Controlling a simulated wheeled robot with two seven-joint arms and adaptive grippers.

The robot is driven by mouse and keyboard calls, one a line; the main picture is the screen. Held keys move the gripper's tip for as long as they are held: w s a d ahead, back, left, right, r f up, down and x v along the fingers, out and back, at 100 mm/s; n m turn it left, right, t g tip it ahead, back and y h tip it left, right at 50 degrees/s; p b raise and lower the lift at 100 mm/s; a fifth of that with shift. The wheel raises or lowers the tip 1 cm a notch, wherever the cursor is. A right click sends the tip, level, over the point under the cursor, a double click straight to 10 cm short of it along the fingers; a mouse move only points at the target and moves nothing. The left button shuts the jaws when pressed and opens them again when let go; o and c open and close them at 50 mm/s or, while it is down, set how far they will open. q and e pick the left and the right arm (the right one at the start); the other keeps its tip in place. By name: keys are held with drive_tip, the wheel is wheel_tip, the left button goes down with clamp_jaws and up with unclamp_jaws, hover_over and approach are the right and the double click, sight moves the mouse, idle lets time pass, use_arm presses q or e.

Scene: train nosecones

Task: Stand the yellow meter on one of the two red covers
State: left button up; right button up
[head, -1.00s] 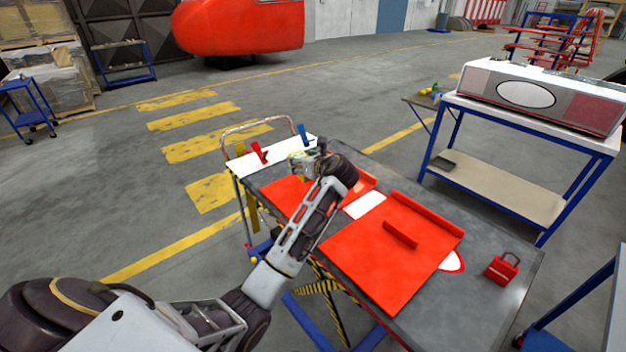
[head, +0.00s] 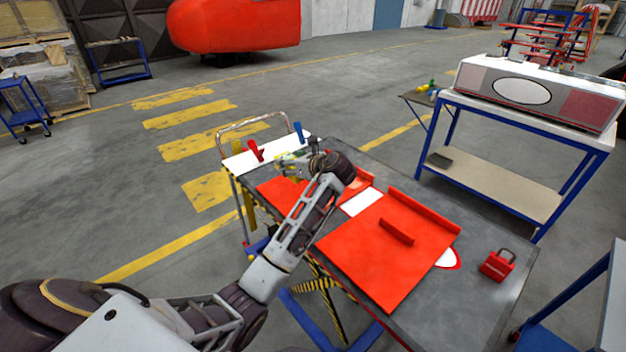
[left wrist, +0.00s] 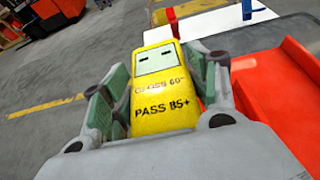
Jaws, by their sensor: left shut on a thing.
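My left gripper (head: 291,160) is over the far end of the grey table. In the left wrist view it (left wrist: 155,92) is shut on the yellow meter (left wrist: 163,68), with green finger pads on both sides. The far red cover (head: 277,190) lies below and beside the gripper, partly hidden by my arm. It also shows in the left wrist view (left wrist: 275,95). The near red cover (head: 365,262) lies flat, with a raised bar and edge flange. I cannot tell whether the meter touches a cover. My right gripper is not seen.
A white board (head: 262,155) with a red clamp (head: 255,151) and a blue clamp (head: 299,132) is at the table's far end. A red padlock-shaped box (head: 497,264) stands at the right on bare grey tabletop (head: 475,300). A white panel (head: 362,202) lies between the covers.

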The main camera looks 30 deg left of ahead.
use_arm(q)
drive_tip(key=shift+f, duration=3.1)
drive_tip(key=shift+f, duration=1.85)
drive_tip(key=o, duration=1.4)
drive_tip(key=shift+f, duration=0.15)
drive_tip(key=v, duration=1.2)
